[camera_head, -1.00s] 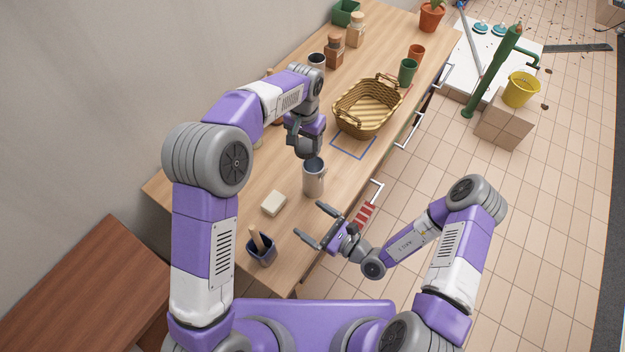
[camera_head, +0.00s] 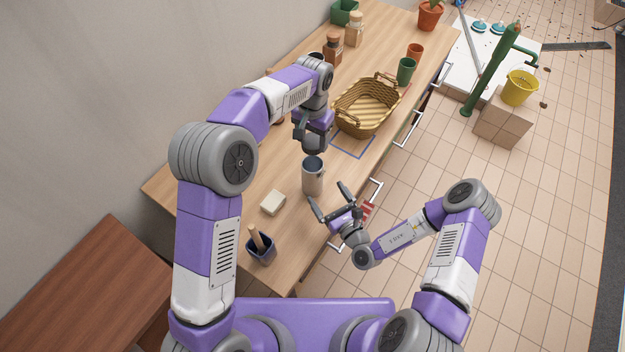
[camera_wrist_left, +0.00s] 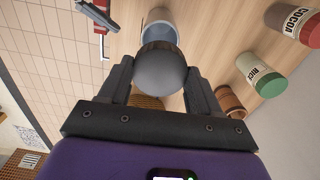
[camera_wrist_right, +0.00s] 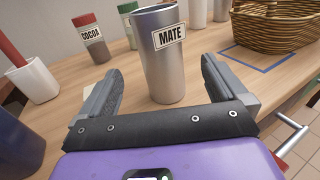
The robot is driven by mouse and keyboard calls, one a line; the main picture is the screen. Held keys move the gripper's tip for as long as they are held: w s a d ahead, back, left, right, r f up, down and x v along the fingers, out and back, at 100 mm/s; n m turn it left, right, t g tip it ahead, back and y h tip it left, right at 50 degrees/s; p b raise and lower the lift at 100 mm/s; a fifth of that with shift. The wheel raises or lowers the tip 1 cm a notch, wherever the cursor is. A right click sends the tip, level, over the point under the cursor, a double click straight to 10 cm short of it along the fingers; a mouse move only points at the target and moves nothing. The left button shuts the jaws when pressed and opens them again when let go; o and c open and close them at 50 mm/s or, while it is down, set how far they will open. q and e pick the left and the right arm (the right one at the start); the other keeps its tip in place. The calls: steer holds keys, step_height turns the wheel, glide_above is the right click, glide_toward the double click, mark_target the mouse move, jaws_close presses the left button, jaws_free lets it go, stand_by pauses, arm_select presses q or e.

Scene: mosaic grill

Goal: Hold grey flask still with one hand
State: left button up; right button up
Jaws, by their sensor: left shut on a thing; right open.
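The grey flask (camera_head: 313,181) stands upright on the wooden counter; its dark opening shows at the top. In the right wrist view the flask (camera_wrist_right: 166,72) carries a MATE label. My left gripper (camera_head: 314,145) is shut on a dark grey rounded thing (camera_wrist_left: 160,68) above the flask, which may be its lid; the flask's open rim (camera_wrist_left: 161,17) shows past it in the left wrist view. My right gripper (camera_head: 327,194) is open and low beside the flask, fingers pointing at it. In the right wrist view the flask is between the fingertips; contact is not visible.
A wicker basket (camera_head: 367,120) and a blue outlined square (camera_head: 353,155) lie behind the flask. A cream block (camera_head: 273,202) and a dark blue cup (camera_head: 261,252) with a wooden handle stand at front left. A drawer handle (camera_head: 376,191) juts from the counter's right edge.

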mark_target(307, 166)
steer(key=x, duration=0.9)
steer(key=shift+w+a, duration=0.15)
steer(key=shift+w, duration=0.1)
steer(key=c, duration=1.5)
arm_select(q)
steer(key=shift+f, duration=2.5)
steer(key=shift+s, duration=0.1)
steer(key=shift+f, duration=0.9)
steer(key=shift+f, duration=0.5)
